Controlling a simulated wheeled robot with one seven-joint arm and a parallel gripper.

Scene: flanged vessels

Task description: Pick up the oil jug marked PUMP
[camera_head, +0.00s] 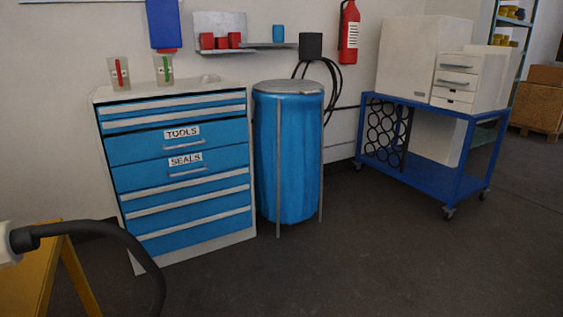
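No jug with the word PUMP can be made out in the head view. Two translucent containers, one with a red mark (119,74) and one with a green mark (163,70), stand on top of the blue drawer cabinet (176,217). I cannot read any lettering on them. The cabinet's drawers carry the labels TOOLS and SEALS. My gripper is not in view.
A blue bin with a grey lid (289,87) stands right of the cabinet. A blue wheeled cart (420,180) carries white boxes and drawers. A yellow frame (38,279) and a dark hose (135,245) fill the lower left. Open floor (350,265) lies in front.

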